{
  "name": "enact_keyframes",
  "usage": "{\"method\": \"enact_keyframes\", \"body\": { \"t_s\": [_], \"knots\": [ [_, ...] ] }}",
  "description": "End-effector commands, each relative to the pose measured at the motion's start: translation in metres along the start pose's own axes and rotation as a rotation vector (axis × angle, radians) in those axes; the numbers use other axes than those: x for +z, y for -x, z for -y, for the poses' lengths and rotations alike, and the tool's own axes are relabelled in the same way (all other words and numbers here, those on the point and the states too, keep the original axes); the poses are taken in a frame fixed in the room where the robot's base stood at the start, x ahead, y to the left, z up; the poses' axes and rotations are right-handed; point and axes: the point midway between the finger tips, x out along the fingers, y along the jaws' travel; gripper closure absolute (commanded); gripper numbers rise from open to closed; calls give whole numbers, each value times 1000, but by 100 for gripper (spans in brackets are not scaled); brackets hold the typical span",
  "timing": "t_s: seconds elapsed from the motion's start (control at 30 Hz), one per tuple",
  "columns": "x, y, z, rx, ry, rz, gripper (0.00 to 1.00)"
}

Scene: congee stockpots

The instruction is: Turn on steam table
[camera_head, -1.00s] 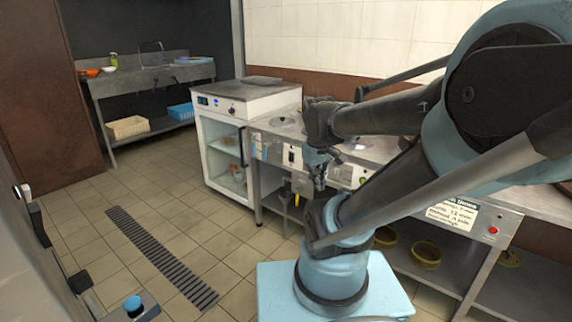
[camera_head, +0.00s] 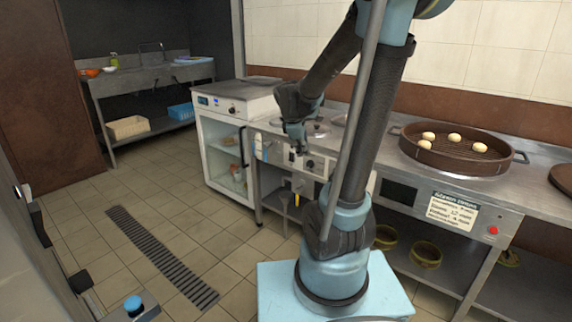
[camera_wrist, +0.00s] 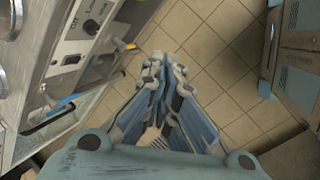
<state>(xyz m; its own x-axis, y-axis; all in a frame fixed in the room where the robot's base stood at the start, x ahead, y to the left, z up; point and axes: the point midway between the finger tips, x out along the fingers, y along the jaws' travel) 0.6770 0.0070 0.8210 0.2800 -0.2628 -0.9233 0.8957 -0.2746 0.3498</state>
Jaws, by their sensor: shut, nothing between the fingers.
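The steam table (camera_head: 272,127) is a metal counter unit with round lids on top and a front control panel (camera_head: 318,167). The panel carries a dark knob (camera_head: 310,163) and a small switch (camera_head: 291,155). In the wrist view the knob (camera_wrist: 91,27) and the switch (camera_wrist: 72,60) are at the upper left. My gripper (camera_head: 302,150) is shut and empty, and it hangs in front of the panel near the switch. In the wrist view my gripper (camera_wrist: 165,72) points over the floor, to the right of the panel and apart from it.
A yellow-handled valve (camera_head: 298,185) sits below the panel. A white cabinet (camera_head: 226,150) stands to the left. A steamer basket (camera_head: 438,158) with several buns is on the counter at right, above a sign (camera_head: 452,212) and a red button (camera_head: 493,230). The tiled floor at left is open.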

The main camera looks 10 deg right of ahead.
Motion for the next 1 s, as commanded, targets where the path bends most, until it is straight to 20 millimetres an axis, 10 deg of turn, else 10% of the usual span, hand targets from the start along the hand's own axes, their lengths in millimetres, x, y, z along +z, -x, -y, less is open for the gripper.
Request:
{"method": "enact_keyframes", "body": {
  "t_s": [1.0],
  "knots": [
    [-140, -99, -119, 122, 872, 178, 100]
  ]
}}
